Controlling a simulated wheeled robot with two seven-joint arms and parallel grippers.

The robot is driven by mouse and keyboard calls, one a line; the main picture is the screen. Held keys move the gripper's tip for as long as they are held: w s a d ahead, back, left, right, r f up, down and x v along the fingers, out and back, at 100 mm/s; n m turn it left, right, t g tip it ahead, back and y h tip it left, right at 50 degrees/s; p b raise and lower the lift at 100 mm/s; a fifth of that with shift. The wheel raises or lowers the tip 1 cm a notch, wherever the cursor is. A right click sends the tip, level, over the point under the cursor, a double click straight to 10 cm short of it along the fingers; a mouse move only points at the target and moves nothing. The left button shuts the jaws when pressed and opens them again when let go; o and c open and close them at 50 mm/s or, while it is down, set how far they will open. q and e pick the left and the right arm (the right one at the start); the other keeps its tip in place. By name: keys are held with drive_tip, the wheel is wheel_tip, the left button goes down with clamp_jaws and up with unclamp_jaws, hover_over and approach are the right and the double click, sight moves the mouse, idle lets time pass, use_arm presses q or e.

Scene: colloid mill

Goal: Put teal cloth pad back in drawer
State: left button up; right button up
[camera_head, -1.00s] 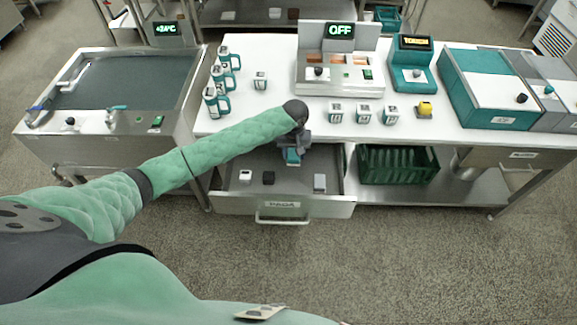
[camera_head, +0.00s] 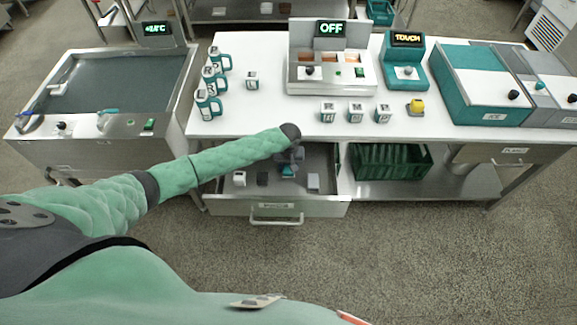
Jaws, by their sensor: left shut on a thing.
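The drawer (camera_head: 275,207) below the white table stands pulled open. My left arm comes in from the left, and my left gripper (camera_head: 289,165) points down inside the drawer. It is shut on the teal cloth pad (camera_head: 287,172), which shows just under the fingers. I cannot tell whether the pad touches the drawer floor. A white block (camera_head: 239,179), a dark block (camera_head: 262,179) and a grey block (camera_head: 313,183) lie in the drawer around it. My right gripper is not in view.
A dark green crate (camera_head: 390,163) stands on the shelf right of the drawer. Several mugs (camera_head: 208,105), small labelled cubes (camera_head: 355,113), a yellow item (camera_head: 416,107) and a machine with an OFF display (camera_head: 331,60) stand on the table above. A steel basin (camera_head: 120,85) is at left.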

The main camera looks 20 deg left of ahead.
use_arm(q)
drive_tip(key=shift+f, duration=0.4)
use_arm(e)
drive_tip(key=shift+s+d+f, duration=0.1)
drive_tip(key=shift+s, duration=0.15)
use_arm(q)
drive_tip(key=o, duration=1)
drive_tip(key=shift+f, duration=0.1)
drive_tip(key=shift+c, duration=0.2)
drive_tip(key=shift+r, duration=0.3)
wheel_tip(320, 180, up, 5)
drive_tip(key=shift+r+b, duration=0.2)
drive_tip(key=shift+b, duration=0.8)
wheel_tip(320, 180, up, 5)
drive_tip(key=shift+r+b, duration=0.1)
drive_tip(key=shift+b, duration=0.5)
drive_tip(key=shift+r, duration=0.55)
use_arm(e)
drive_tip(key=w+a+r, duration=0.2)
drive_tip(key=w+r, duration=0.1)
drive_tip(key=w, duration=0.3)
